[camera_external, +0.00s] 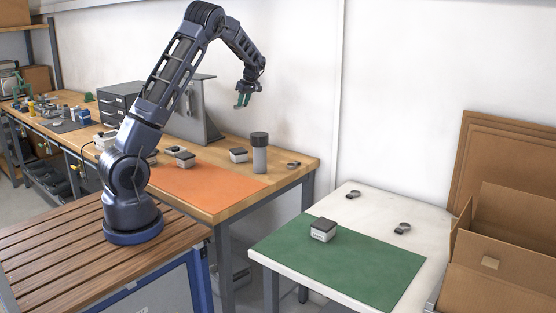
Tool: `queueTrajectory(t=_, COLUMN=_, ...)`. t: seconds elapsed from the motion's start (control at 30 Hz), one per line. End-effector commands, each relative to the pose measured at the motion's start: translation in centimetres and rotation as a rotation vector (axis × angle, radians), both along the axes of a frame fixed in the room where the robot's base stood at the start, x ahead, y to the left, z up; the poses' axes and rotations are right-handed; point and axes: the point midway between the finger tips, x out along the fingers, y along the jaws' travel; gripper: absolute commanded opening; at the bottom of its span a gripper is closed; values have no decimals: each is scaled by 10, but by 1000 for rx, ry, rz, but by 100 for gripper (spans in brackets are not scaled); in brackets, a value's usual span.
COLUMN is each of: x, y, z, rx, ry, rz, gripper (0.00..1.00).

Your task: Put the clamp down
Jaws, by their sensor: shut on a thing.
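My gripper (242,101) hangs from the raised arm, pointing down, high above the back of the wooden workbench. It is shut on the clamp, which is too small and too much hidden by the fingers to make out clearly. Other small metal clamp-like pieces lie apart from it: one on the right end of the wooden bench (293,165), and two on the white table, one near its back (353,194) and one at its right (402,228).
An orange mat (215,187) lies on the wooden bench, with a grey, dark-capped cylinder (260,158) and small boxes behind it. A green mat (365,268) on the white table bears a dark-topped box (323,230). Cardboard boxes (500,240) stand at the right.

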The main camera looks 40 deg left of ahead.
Motion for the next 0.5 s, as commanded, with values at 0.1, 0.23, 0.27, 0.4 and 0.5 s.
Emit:
queueTrajectory(t=0.1, x=-1, y=0, z=-23, rx=-1, ry=4, rz=0, gripper=9)
queueTrajectory(t=0.23, x=-1, y=0, z=-52, rx=-1, ry=4, rz=0, gripper=9)
queueTrajectory(t=0.27, x=-1, y=0, z=-58, rx=-1, ry=4, rz=1, gripper=9)
queueTrajectory(t=0.4, x=-1, y=0, z=-88, rx=0, ry=4, rz=0, gripper=9)
queueTrajectory(t=0.5, x=-1, y=0, z=-110, rx=0, ry=4, rz=0, gripper=9)
